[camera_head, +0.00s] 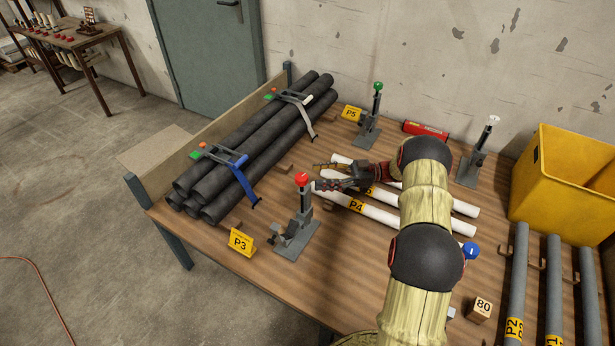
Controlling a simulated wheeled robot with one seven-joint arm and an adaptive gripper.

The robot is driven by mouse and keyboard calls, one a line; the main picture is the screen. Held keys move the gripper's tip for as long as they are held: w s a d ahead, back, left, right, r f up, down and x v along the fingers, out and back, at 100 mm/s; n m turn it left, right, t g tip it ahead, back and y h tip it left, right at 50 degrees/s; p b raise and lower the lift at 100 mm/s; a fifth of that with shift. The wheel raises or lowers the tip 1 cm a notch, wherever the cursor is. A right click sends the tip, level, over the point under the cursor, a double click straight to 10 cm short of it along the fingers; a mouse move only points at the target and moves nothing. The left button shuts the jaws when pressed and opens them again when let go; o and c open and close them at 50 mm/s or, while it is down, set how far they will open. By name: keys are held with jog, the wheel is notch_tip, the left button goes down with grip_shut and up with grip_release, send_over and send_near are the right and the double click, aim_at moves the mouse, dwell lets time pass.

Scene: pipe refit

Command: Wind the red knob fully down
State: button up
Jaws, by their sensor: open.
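The red knob (302,179) tops the upright post of a grey metal stand (294,236) near the table's front left, behind the yellow P3 sign (240,242). The knob sits high above its base plate. My gripper (315,176) reaches in from the right, over the white pipes. Its jaws are open, with the dark fingers pointing left toward the red knob. In this view the fingertips come close to the knob's right side; whether they touch it I cannot tell. Nothing shows between the fingers.
Similar stands carry a green knob (378,87), a white knob (493,120) and a blue knob (470,251). Strapped dark pipes (255,140) lie at the left. White pipes (375,212) lie under my arm. A yellow bin (565,190) and grey pipes (553,290) are at the right.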

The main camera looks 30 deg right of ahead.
jog(key=v, duration=0.5)
dwell(0.5)
